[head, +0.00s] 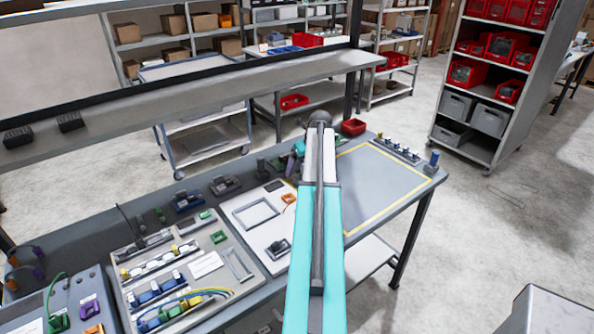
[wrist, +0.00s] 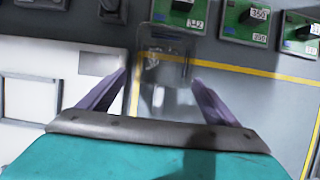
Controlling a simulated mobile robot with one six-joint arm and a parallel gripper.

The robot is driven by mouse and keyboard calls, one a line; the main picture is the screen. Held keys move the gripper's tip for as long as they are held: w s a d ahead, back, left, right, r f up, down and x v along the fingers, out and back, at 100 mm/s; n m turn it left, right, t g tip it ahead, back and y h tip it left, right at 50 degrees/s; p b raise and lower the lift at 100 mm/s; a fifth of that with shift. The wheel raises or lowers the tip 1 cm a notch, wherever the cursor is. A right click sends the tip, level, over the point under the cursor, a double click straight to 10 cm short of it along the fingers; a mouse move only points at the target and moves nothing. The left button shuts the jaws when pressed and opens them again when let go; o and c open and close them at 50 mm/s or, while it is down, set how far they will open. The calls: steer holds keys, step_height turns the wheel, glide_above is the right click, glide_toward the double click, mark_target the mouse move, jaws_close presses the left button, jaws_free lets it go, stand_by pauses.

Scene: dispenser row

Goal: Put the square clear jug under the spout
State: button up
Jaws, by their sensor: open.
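The square clear jug (wrist: 165,45) is in the upper middle of the wrist view, see-through with rounded corners. It stands just beyond my gripper's fingertips, in line with the gap between them. My gripper (wrist: 160,77) is open, with one purple finger on each side and nothing held. Whether the fingers overlap the jug's sides in depth I cannot tell. Green-faced dispenser units (wrist: 250,20) with number labels line the top of the wrist view. No spout can be made out clearly. In the head view my arm covers the jug's area.
A yellow line borders a grey work area (head: 385,185) on the bench's right, mostly clear. A white board with a grey square frame (head: 256,214) lies left of my arm.

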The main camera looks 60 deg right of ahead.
stand_by(0.4)
steer(key=c, duration=1.5)
steer(key=shift+o, duration=0.2)
steer(key=shift+r, duration=0.1)
steer(key=shift+r+b, duration=1.7)
steer(key=shift+r, duration=3.2)
